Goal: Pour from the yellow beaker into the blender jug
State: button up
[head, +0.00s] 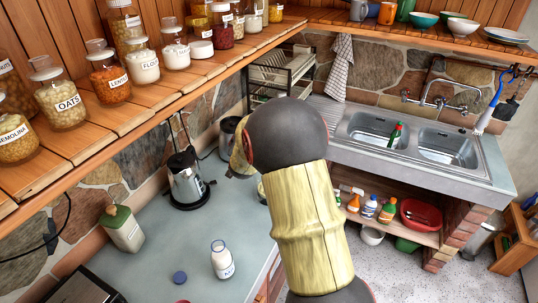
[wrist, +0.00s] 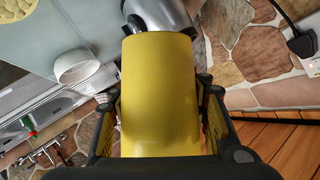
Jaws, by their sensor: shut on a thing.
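In the wrist view the yellow beaker (wrist: 158,85) fills the middle, held between the two dark fingers of my gripper (wrist: 160,95). Its mouth and contents are out of sight, and I cannot tell its tilt. A shiny metal vessel (wrist: 157,14) shows just beyond the beaker's far end; I cannot tell whether they touch. In the head view my arm hides the gripper and most or all of the beaker. A metal vessel (head: 229,134) is partly hidden behind my arm. I cannot tell for sure which vessel is the blender jug.
A kettle-like metal vessel (head: 187,180) stands on a black base against the stone wall. A milk bottle (head: 222,260), a blue cap (head: 180,278) and a green bottle (head: 122,229) are on the counter. A shelf of jars (head: 120,95) overhangs the left. The sink (head: 380,133) is at right.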

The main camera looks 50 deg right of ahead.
notch_tip(320, 180, down, 9)
jog(key=w+a+n+g+h+p, duration=0.2)
jog(key=n+p, duration=0.2)
jog(key=p, duration=0.1)
jog(key=shift+w+r+p, duration=0.15)
jog(key=shift+p, duration=0.2)
dwell(0.3)
dwell(0.6)
